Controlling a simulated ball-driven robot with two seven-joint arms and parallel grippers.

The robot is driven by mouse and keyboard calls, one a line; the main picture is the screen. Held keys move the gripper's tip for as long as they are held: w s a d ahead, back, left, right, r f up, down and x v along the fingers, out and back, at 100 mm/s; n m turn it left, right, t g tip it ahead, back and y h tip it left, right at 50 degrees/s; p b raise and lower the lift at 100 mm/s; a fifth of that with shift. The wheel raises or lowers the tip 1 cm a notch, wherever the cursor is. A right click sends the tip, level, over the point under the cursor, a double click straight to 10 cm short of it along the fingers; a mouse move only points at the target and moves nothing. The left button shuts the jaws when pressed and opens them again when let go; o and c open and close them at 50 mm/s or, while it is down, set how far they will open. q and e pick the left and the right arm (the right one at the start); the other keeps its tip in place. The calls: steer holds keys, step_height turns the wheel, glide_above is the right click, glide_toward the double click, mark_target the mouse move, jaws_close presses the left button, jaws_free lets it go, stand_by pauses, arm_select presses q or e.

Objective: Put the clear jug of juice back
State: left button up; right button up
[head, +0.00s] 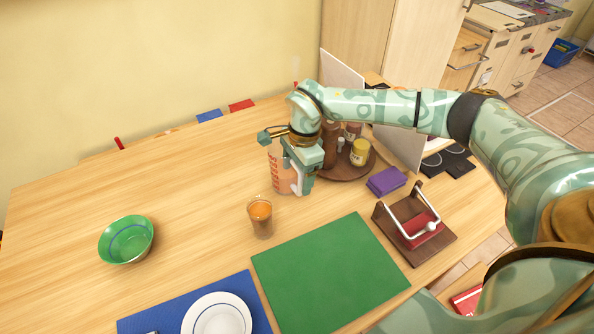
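The clear jug (281,174) has red markings and orange juice in it. It is upright in the middle of the head view, just left of the round wooden tray (345,172). My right gripper (299,179) is at the jug's right side, with its fingers closed around the pale handle. The gripper hides part of the jug's upper right side. I cannot tell whether the jug's base touches the table. My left gripper is not in view.
A glass of orange juice (260,217) stands just in front of the jug. The tray holds brown bottles and a yellow-labelled jar (360,152). Purple napkins (386,181), a wooden holder (414,222) and a green mat (330,272) lie nearby. The table left of the jug is clear up to a green bowl (127,240).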

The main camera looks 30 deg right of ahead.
step_height(320, 180, up, 12)
steer(key=d+p, duration=0.1)
steer(key=p, duration=0.2)
steer(key=shift+s+d, duration=0.2)
steer(key=shift+r, duration=0.1)
